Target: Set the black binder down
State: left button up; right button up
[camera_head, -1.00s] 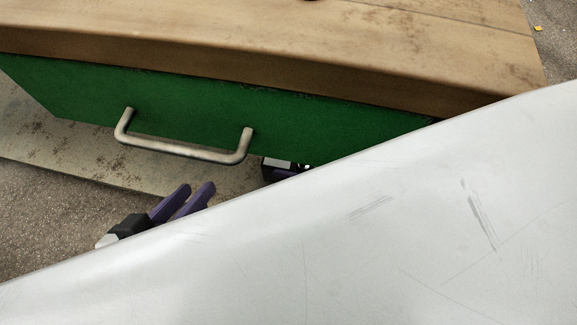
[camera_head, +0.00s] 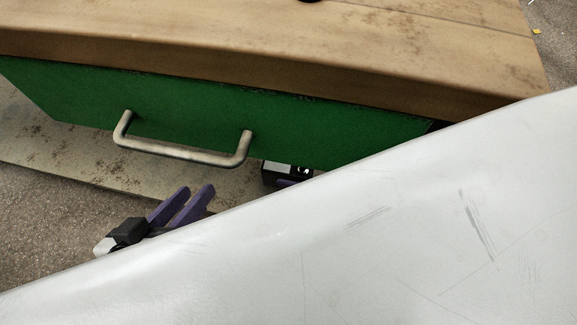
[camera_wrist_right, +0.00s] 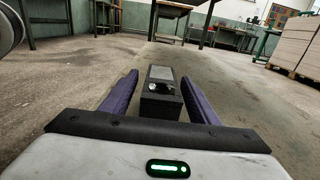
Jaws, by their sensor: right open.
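The black binder (camera_wrist_right: 160,103) lies between the fingers of my right gripper (camera_wrist_right: 160,79) in the right wrist view, its pale label and metal ring facing up. The fingers are open, one on each side of it; I cannot tell whether they touch it. In the head view a part of the binder (camera_head: 279,170) shows below the green drawer front, with a bit of a purple finger beside it; a large pale surface hides the rest. My left gripper (camera_head: 180,190) is open and empty, left of the binder. What bears the binder is unclear.
A wooden tabletop (camera_head: 250,40) with a green drawer front (camera_head: 200,105) and a metal handle (camera_head: 185,153) stands above the grippers. A brownish board (camera_head: 65,155) lies below. The right wrist view shows stacked boards (camera_wrist_right: 298,45) at right and table legs at the back.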

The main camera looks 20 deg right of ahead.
jog(key=v, duration=1)
jog(key=shift+s+d, duration=0.25)
jog(key=shift+d, duration=0.1)
dwell(0.7)
